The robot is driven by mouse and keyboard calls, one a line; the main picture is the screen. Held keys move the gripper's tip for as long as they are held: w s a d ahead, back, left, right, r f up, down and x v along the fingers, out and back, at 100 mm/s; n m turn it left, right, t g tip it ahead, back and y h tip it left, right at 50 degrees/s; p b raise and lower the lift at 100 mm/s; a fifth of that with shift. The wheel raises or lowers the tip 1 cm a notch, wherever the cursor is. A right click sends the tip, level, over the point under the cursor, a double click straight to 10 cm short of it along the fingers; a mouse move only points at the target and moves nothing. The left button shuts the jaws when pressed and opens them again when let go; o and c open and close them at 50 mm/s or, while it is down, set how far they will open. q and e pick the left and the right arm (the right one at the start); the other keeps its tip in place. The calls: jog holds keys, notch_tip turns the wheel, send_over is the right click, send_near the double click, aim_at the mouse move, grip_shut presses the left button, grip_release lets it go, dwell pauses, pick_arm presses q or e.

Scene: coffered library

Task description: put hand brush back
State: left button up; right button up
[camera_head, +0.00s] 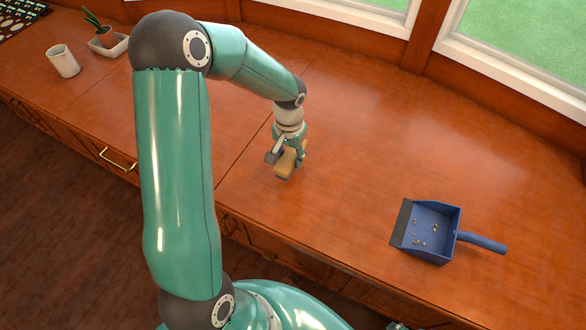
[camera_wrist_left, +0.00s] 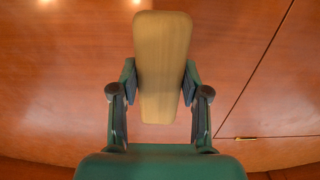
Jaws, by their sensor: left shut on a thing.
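The hand brush (camera_head: 286,165) has a tan wooden body and is at the middle of the wooden counter, near its front edge. My left gripper (camera_head: 287,154) is shut on it from above. In the left wrist view the brush (camera_wrist_left: 162,65) lies between the two fingers of the left gripper (camera_wrist_left: 160,88), which touch its sides. I cannot tell whether the brush touches the counter; its bristles are hidden. A blue dustpan (camera_head: 432,230) with several small crumbs in it lies on the counter to the right, its handle pointing right. My right gripper is not in view.
The wooden counter (camera_head: 360,130) is clear between the brush and the dustpan. A white cup (camera_head: 63,61) and a potted plant (camera_head: 105,35) in a white dish stand at the back left. Windows (camera_head: 520,60) line the back. A drawer handle (camera_head: 117,160) is on the front.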

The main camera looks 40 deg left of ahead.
aim_at(290, 155)
pick_arm(q)
jog(key=shift+f+b, duration=0.5)
jog(key=shift+f, duration=1.7)
jog(key=shift+f, duration=0.15)
jog(key=o, duration=1.1)
jog(key=shift+o, duration=0.2)
jog(key=shift+r, duration=0.35)
notch_tip(290, 155, up, 12)
jog(key=p, duration=0.2)
jog(key=shift+f+p, duration=0.15)
jog(key=shift+p, duration=0.15)
